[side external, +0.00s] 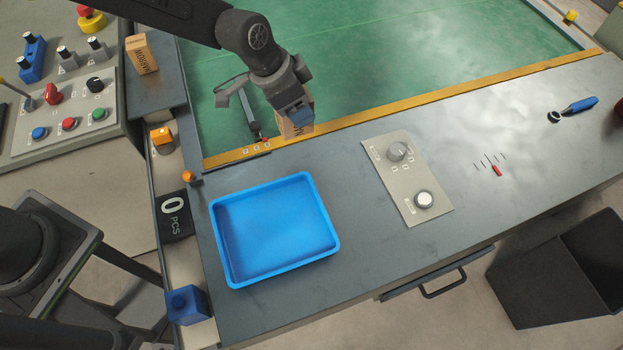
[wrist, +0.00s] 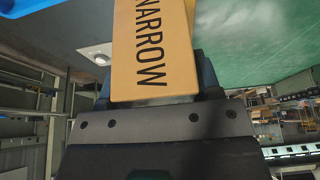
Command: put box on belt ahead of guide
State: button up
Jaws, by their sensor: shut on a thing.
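My gripper (side external: 292,108) is shut on a tan box (side external: 296,124) and holds it over the near edge of the green belt (side external: 400,50). In the wrist view the box (wrist: 153,50) fills the space between my jaws and shows the word NARROW. The guide appears to be the dark bar (side external: 250,112) on the belt just left of the box, partly hidden behind my wrist. I cannot tell whether the box touches the belt or the yellow edge strip.
A second tan box (side external: 141,54) stands on the grey ledge left of the belt. A blue tray (side external: 327,246) and a knob panel (side external: 392,165) are on the grey table in front. A blue-handled tool (side external: 581,105) lies at right. The belt right of my gripper is clear.

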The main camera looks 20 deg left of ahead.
jog(key=shift+s+d+f, duration=0.3)
jog(key=shift+d+f, duration=1.25)
jog(key=shift+f, duration=0.05)
jog(key=shift+s+d+f, duration=0.35)
jog(key=shift+d+f, duration=1.15)
jog(key=shift+f, duration=0.1)
jog(key=shift+s+d+f, duration=0.3)
jog(key=shift+d+f, duration=1.25)
jog(key=shift+f, duration=0.05)
jog(key=shift+f, duration=0.15)
jog(key=o, duration=1)
jog(key=v, duration=1.2)
